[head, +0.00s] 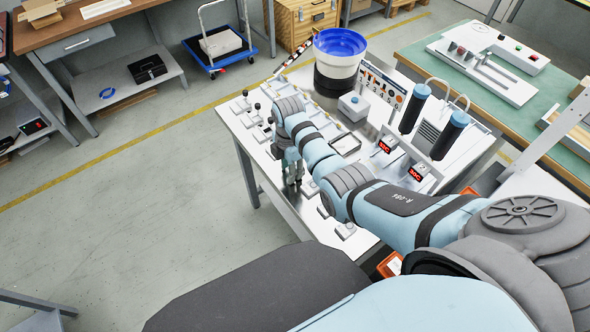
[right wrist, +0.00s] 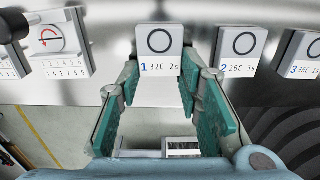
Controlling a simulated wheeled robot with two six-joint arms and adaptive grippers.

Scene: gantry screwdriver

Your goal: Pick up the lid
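No part that I can surely call the lid shows. A pale box (head: 347,110) with a small blue spot on top stands mid-bench in the head view; I cannot tell whether it has a lid. My right gripper (head: 292,182) points down at the bench's front edge. In the right wrist view its teal-padded fingers (right wrist: 165,100) are apart, with nothing held between them. A white block marked "1 32C 2s" (right wrist: 159,45) stands beyond the fingertips, apart from them as far as I can see. My left gripper is not in view.
The white bench (head: 252,138) carries several small blocks along its front edge. A bowl with a blue inside (head: 340,43) stands at the far end. Two dark screwdrivers (head: 449,135) stand at the right. The wrist view shows blocks marked 2 (right wrist: 239,47) and 3 (right wrist: 298,53).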

